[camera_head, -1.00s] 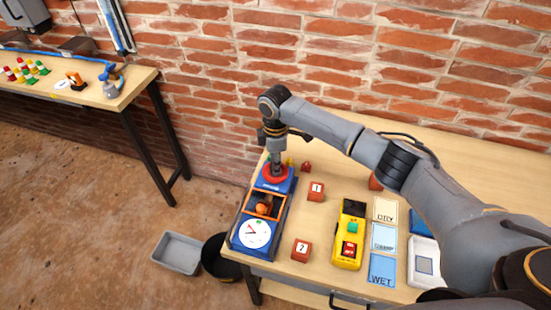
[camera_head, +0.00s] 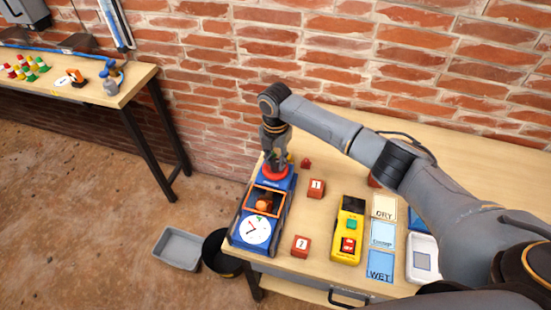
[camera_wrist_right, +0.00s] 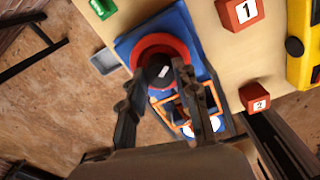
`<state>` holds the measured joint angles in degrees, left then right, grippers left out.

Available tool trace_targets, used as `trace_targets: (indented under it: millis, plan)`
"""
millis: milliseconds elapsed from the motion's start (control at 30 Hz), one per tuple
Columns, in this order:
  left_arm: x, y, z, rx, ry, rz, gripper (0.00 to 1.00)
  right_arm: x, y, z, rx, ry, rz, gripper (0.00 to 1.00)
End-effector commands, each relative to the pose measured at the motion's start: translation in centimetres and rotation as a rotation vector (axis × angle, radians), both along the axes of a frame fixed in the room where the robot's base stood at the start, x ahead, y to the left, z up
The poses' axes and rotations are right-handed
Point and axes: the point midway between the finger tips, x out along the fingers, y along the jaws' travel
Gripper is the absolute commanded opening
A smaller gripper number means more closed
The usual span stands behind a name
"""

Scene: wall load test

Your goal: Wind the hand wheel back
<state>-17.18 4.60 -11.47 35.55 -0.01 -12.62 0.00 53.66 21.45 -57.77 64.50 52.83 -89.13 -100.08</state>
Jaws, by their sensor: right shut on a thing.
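The red hand wheel (camera_head: 273,172) sits on the far end of the blue device (camera_head: 276,183), near the table's left edge. My right gripper (camera_head: 274,158) points down over the wheel. In the right wrist view its two fingers reach to the dark hub of the red wheel (camera_wrist_right: 140,48), and my right gripper (camera_wrist_right: 163,72) is shut on it. The device also carries an orange frame (camera_head: 267,200) with an orange object inside, and a white dial (camera_head: 256,230) with a red pointer and a green mark. My left gripper is out of view.
Red blocks numbered 1 (camera_head: 316,188) and 2 (camera_head: 301,246) stand right of the device. A yellow meter (camera_head: 349,230) and cards marked DRY, DAMP and WET (camera_head: 381,266) lie further right. A grey bin (camera_head: 179,248) and black bucket (camera_head: 218,256) stand on the floor.

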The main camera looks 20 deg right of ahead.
Motion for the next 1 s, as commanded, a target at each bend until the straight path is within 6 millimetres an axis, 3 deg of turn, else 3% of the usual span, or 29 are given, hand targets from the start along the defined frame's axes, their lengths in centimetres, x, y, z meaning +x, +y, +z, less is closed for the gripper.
trace_targets:
  millis: [600, 1000]
  plan:
    - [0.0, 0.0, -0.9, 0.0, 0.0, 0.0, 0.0, 0.0, 0.1, 0.0, 0.001, -0.001, 0.587, 0.0]
    - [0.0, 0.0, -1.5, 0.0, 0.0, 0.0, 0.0, 0.0, 0.1, 0.0, 0.001, -0.001, 0.891, 0.0]
